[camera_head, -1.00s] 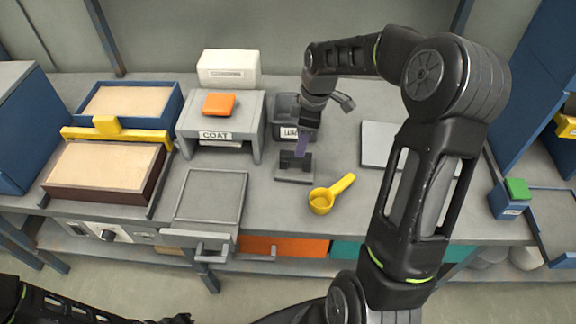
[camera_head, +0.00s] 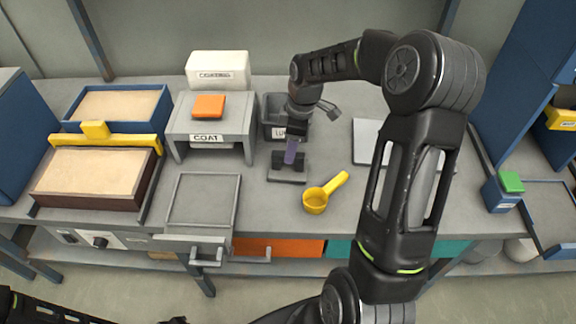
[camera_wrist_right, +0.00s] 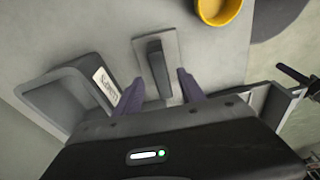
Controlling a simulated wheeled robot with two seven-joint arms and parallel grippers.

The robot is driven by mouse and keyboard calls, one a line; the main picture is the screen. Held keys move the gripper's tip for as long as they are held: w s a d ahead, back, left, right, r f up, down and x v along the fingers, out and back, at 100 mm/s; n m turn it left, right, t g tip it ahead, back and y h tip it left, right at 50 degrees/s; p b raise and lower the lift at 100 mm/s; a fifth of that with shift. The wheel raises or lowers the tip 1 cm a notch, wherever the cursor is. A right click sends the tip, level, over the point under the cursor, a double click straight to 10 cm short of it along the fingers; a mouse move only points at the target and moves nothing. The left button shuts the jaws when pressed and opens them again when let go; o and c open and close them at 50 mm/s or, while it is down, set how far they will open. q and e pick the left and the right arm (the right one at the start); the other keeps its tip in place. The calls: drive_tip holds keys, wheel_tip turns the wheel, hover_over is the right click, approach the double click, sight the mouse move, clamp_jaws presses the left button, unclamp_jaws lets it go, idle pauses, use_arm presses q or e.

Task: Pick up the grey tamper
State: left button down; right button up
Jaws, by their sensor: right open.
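The grey tamper (camera_head: 287,174) stands on the table, a dark upright handle on a flat grey base plate. In the right wrist view the tamper (camera_wrist_right: 156,68) has its handle between the two purple fingers, with room on both sides. My right gripper (camera_head: 291,152) points down over the tamper, open and empty; it also shows in the right wrist view (camera_wrist_right: 160,86). In the head view its fingers hide part of the handle. Only a dark piece of what may be my left gripper shows at the bottom edge; its jaws cannot be made out.
A yellow scoop (camera_head: 316,201) lies right of the tamper; a dark labelled bin (camera_head: 271,131) stands behind it. Left are the grey COAT stand (camera_head: 183,127) with an orange block (camera_head: 208,106) and a grey tray (camera_head: 203,222). A pale flat plate (camera_head: 366,140) lies right.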

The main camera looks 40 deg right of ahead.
drive_tip(key=shift+w+a+f+p, duration=0.1)
drive_tip(key=shift+f+p, duration=0.1)
drive_tip(key=shift+f, duration=0.65)
drive_tip(key=shift+w+a+f+p, duration=0.1)
drive_tip(key=shift+a+f+p, duration=0.1)
drive_tip(key=shift+f, duration=0.7)
drive_tip(key=shift+a+f+p, duration=0.1)
drive_tip(key=shift+f+p, duration=0.1)
drive_tip(key=shift+f, duration=0.65)
clamp_jaws()
